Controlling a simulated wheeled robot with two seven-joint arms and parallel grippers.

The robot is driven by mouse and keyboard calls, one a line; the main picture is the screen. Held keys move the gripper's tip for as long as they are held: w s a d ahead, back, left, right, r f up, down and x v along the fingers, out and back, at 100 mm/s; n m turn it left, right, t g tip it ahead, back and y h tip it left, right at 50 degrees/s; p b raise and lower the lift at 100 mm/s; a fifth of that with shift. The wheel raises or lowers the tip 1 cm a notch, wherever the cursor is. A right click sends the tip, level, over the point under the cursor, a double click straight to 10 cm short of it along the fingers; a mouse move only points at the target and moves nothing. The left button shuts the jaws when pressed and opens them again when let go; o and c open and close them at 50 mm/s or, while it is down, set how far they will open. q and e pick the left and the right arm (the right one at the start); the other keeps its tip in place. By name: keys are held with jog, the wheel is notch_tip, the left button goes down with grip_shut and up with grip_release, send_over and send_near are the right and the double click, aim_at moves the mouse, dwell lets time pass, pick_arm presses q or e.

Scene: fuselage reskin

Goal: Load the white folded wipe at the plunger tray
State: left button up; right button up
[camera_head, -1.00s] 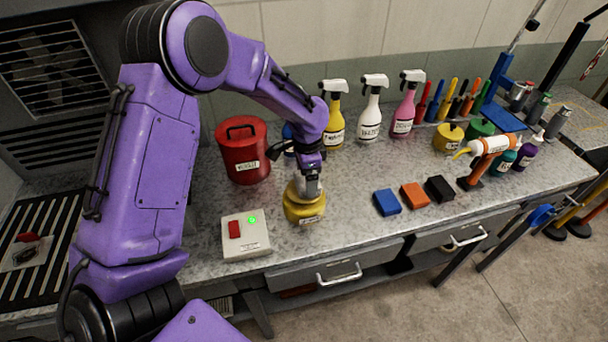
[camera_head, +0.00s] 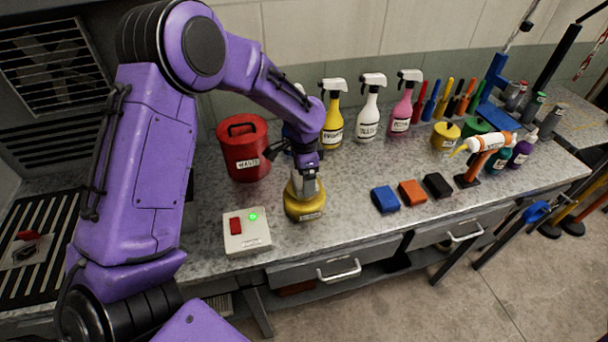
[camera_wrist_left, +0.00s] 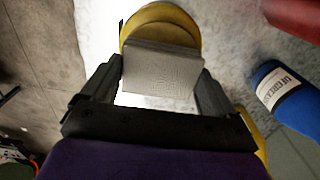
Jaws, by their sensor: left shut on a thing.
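My left gripper (camera_head: 307,182) points down over the yellow plunger can (camera_head: 305,208) near the front of the bench. In the left wrist view, my left gripper (camera_wrist_left: 160,85) is shut on the folded wipe (camera_wrist_left: 162,70), a pale grey-white flat block between the two fingers. The yellow can (camera_wrist_left: 160,18) lies beyond the wipe's far edge and is partly covered by it. Whether the wipe touches the can's tray cannot be told. My right gripper is not in view.
A red waste can (camera_head: 243,152) stands behind left, and a white switch box (camera_head: 246,236) with a green light stands at the front left. Spray bottles (camera_head: 369,112) stand behind right. Blue, orange and black blocks (camera_head: 412,193) lie to the right. The bench between is clear.

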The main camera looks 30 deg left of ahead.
pick_arm(q)
jog(key=shift+w+f, duration=0.15)
jog(key=shift+f, duration=0.05)
jog(key=shift+f, duration=0.4)
dwell(0.3)
dwell(0.4)
jog(key=shift+r, duration=3.55)
jog(key=shift+f, duration=0.1)
